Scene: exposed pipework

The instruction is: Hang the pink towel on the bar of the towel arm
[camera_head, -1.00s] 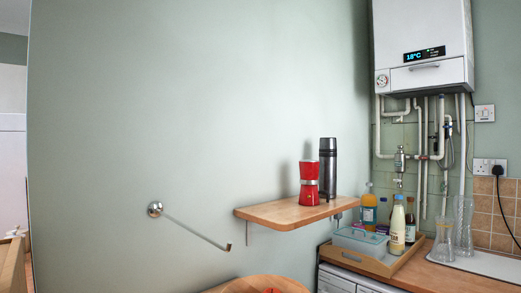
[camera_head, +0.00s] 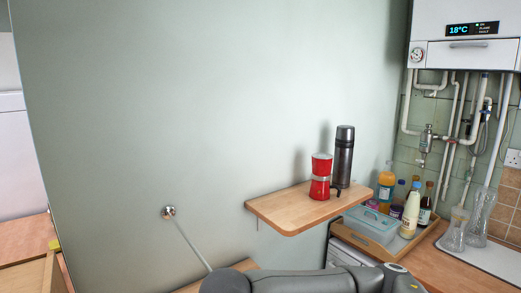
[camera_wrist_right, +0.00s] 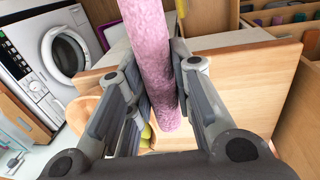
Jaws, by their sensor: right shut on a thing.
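The pink towel (camera_wrist_right: 150,50) is a long fuzzy roll in the right wrist view. My right gripper (camera_wrist_right: 161,85) is shut on it, one finger on each side, and towel shows above and below the fingers. The towel arm (camera_head: 188,240) is a thin metal bar that comes out of a round wall mount (camera_head: 168,211) in the head view. The towel and right gripper do not show in the head view. My left gripper is in neither view.
Bottles and a box stand on a tray (camera_head: 397,250) farther right. A washing machine (camera_wrist_right: 55,55) shows in the wrist view. The wall above the bar is bare.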

